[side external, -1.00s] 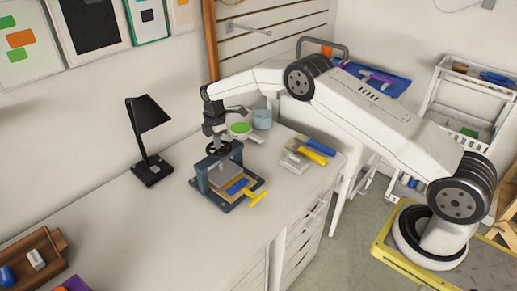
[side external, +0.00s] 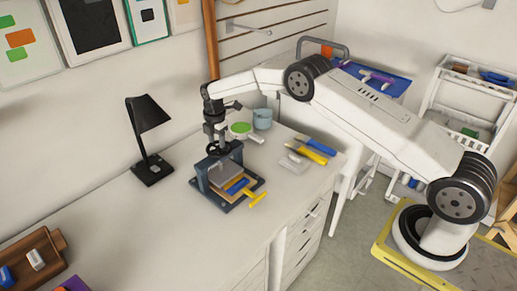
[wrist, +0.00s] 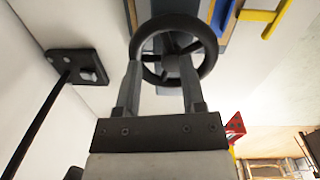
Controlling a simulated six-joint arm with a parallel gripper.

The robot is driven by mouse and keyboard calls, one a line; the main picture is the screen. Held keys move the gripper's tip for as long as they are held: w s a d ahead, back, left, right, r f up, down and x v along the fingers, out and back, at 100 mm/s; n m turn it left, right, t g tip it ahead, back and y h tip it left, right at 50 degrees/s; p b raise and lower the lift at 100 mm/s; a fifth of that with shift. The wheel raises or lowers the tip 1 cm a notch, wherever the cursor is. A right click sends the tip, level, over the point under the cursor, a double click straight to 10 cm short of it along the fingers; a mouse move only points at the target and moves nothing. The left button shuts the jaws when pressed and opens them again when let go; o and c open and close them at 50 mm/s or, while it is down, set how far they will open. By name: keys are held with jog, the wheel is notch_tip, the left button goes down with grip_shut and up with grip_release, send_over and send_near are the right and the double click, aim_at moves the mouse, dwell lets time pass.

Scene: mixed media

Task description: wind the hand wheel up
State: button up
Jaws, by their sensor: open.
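The black hand wheel (wrist: 173,62) is a spoked ring near the top middle of the wrist view. In the side view the wheel (side external: 218,149) sits on top of a small dark blue-grey press (side external: 203,178) on the white bench. My gripper (wrist: 160,63) is open, with its two fingers apart at the near side of the wheel, their tips overlapping the rim in the picture. Whether they touch it, I cannot tell. In the side view my gripper (side external: 215,138) points down just above the wheel and partly hides it.
A black lamp (side external: 151,170) stands to the left. A green round item (side external: 241,127), a blue-grey cup (side external: 262,118) and yellow and blue tools (side external: 307,155) lie behind and right.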

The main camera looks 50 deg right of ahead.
jog(key=shift+s+d+f+g, duration=0.15)
jog(key=shift+s+f+g, duration=0.05)
jog(key=shift+s+f, duration=0.25)
jog(key=shift+s+d+f+g, duration=0.2)
jog(key=shift+s+f, duration=0.15)
jog(key=shift+f, duration=0.2)
jog(key=shift+a+r, duration=0.15)
jog(key=shift+r, duration=0.7)
jog(key=shift+w+a+r, duration=0.1)
jog(key=shift+w+r, duration=0.05)
jog(key=shift+r, duration=0.15)
jog(key=m, duration=0.3)
jog(key=shift+r+m, duration=0.1)
jog(key=shift+m, duration=0.2)
jog(key=m, duration=0.3)
jog(key=shift+a+m, duration=0.1)
jog(key=shift+m, duration=0.3)
jog(key=m, duration=0.7)
jog(key=shift+a, duration=0.1)
jog(key=shift+f, duration=0.2)
